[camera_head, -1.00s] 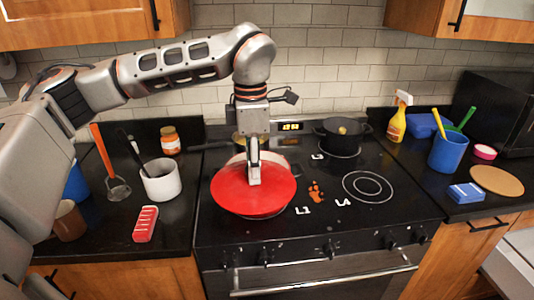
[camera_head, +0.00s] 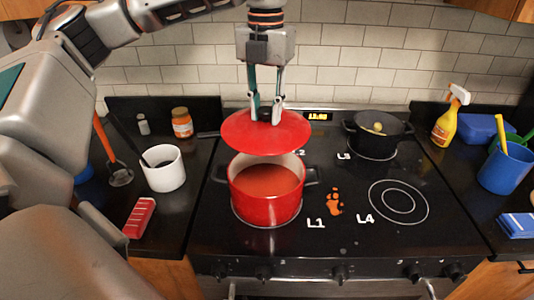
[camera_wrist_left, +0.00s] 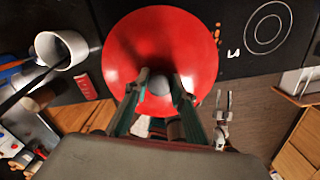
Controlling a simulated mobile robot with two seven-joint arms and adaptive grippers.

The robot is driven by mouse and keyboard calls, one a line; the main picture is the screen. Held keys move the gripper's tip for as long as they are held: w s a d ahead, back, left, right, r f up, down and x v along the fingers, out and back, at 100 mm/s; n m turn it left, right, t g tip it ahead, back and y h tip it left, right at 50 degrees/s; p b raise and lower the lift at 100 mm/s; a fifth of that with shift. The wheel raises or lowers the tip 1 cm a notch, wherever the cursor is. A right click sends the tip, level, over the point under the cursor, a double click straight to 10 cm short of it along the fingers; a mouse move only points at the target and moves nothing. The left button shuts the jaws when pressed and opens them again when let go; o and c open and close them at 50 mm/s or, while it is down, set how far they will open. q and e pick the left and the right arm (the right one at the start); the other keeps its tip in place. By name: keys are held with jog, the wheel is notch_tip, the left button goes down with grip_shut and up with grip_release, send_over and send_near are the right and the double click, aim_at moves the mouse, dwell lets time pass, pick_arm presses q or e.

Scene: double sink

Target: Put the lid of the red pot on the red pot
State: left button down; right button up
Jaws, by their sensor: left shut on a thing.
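The red pot (camera_head: 266,208) stands uncovered on the front left burner, with reddish-orange contents showing inside. Its round red lid (camera_head: 262,136) hangs in the air above the pot and toward its back rim, roughly level. My left gripper (camera_head: 266,112) points down and is shut on the knob at the lid's middle. In the left wrist view the lid (camera_wrist_left: 160,38) fills the middle, with the grey knob between the fingers of my left gripper (camera_wrist_left: 160,84); the lid hides the pot there. A small grey two-pronged part there may be my right gripper (camera_wrist_left: 222,118), too small to judge.
A black pot (camera_head: 375,136) stands on the back right burner; the front right burner (camera_head: 398,201) is bare. A white crock (camera_head: 164,170) and a red-and-white block (camera_head: 140,217) are on the left counter. A spray bottle (camera_head: 449,118) and blue cup (camera_head: 504,168) stand right.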

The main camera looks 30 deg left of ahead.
pick_arm(q)
notch_tip(320, 180, down, 12)
jog(key=shift+r, duration=0.2)
jog(key=shift+d+f, duration=0.1)
dwell(0.3)
jog(key=shift+f, duration=0.15)
jog(key=c, duration=1.7)
grip_release()
notch_tip(320, 180, up, 13)
jog(key=shift+f, duration=0.2)
